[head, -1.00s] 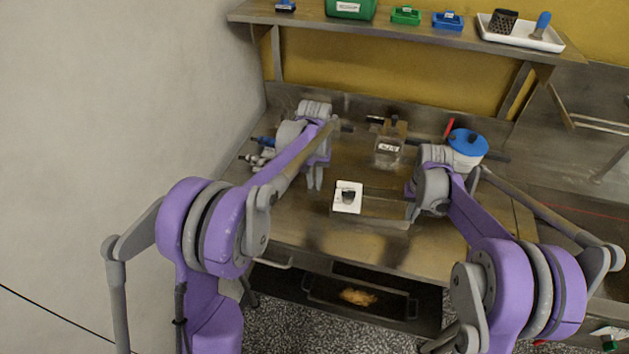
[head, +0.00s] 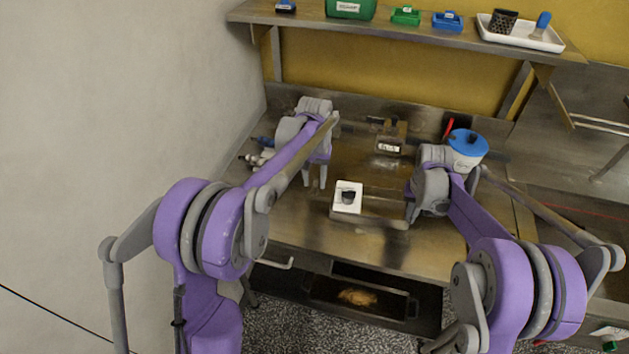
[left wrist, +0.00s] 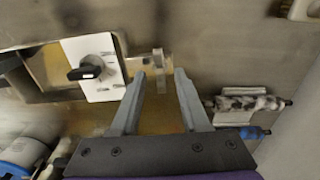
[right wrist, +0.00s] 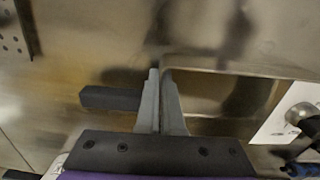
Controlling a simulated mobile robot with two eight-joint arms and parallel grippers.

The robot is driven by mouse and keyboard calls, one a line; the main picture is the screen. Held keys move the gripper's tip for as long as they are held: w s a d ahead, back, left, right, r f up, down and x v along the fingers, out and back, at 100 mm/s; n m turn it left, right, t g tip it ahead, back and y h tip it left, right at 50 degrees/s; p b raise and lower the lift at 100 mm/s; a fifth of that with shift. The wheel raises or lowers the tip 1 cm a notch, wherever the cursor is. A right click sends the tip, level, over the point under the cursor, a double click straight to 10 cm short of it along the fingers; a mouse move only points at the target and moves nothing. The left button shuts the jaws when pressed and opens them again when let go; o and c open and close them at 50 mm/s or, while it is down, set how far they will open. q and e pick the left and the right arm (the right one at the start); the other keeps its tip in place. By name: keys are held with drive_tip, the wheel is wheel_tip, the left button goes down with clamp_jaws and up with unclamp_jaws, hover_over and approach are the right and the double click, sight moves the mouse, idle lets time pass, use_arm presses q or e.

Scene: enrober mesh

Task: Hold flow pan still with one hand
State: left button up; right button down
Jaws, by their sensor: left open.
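A shallow rectangular metal pan, which I take to be the flow pan (head: 372,221), lies on the steel table right of a white panel with a black knob (head: 348,197). My right gripper (right wrist: 160,72) is at the pan's right end in the head view, its fingers close together with the pan rim (right wrist: 215,73) between them. A dark bar (right wrist: 108,98) is beside the fingers. My left gripper (head: 314,186) is open and empty, left of the white panel. The left wrist view also shows its spread fingers (left wrist: 160,75) beside the panel (left wrist: 98,70).
A labelled container (head: 389,146) is at the back middle. Small items (head: 262,150) lie near the left wall. A shelf (head: 400,32) with boxes runs above. The table's front middle (head: 350,250) is clear.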

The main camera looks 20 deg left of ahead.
sight(314, 184)
use_arm(q)
wheel_tip(314, 184, up, 11)
idle(0.3)
drive_tip(key=shift+r, duration=0.1)
use_arm(e)
drive_tip(key=c, duration=1)
unclamp_jaws()
drive_tip(key=shift+r, duration=0.1)
